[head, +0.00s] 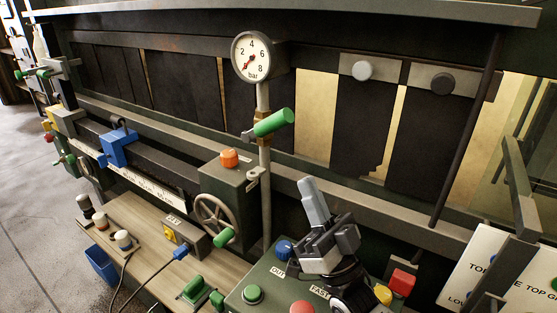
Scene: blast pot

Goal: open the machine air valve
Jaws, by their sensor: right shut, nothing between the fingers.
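A valve with a green lever handle (274,122) sits on the vertical air pipe (265,175), just below a round pressure gauge (251,56) marked in bar. The handle points right and slightly up, across the pipe. The gauge's red needle points to the lower left, at the low end of the scale. My right gripper (312,192) is shut and empty, its fingers pointing up. In the picture it is below and right of the green handle, apart from it, above the control panel. My left gripper is not in view.
The control panel (262,275) with coloured buttons lies below my right gripper. A grey handwheel (213,219) and a box with an orange knob (229,158) stand left of the pipe. A long rail (385,206) runs behind. A dark bar (466,135) slants at the right.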

